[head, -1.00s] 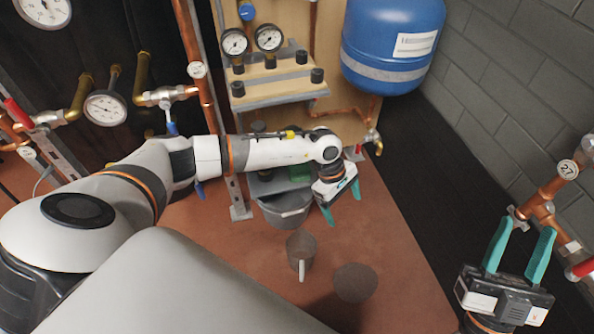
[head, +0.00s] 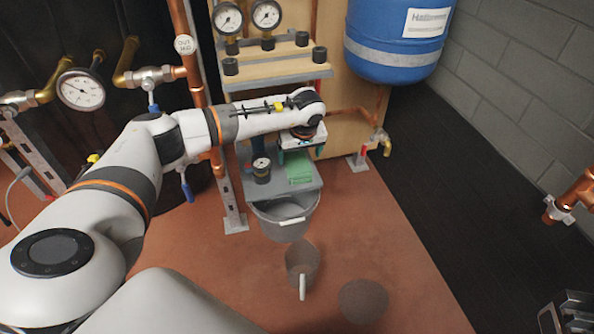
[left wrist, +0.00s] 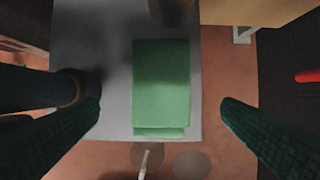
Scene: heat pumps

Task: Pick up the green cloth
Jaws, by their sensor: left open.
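The green cloth (head: 299,167) lies folded and flat on a low grey shelf (head: 250,188) in the head view. In the left wrist view the cloth (left wrist: 161,85) is a green rectangle at the middle. My left gripper (head: 299,160) is above the cloth and points down at it. In the left wrist view its two dark green fingers (left wrist: 162,108) are wide apart, one on each side of the cloth, with nothing between them touching. My right gripper (head: 572,312) shows only in part at the lower right edge of the head view; its fingertips are not clear.
A small gauge (head: 261,170) stands on the shelf left of the cloth. A grey bucket (head: 285,220) is under the shelf's front. A blue tank (head: 395,45) hangs behind right.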

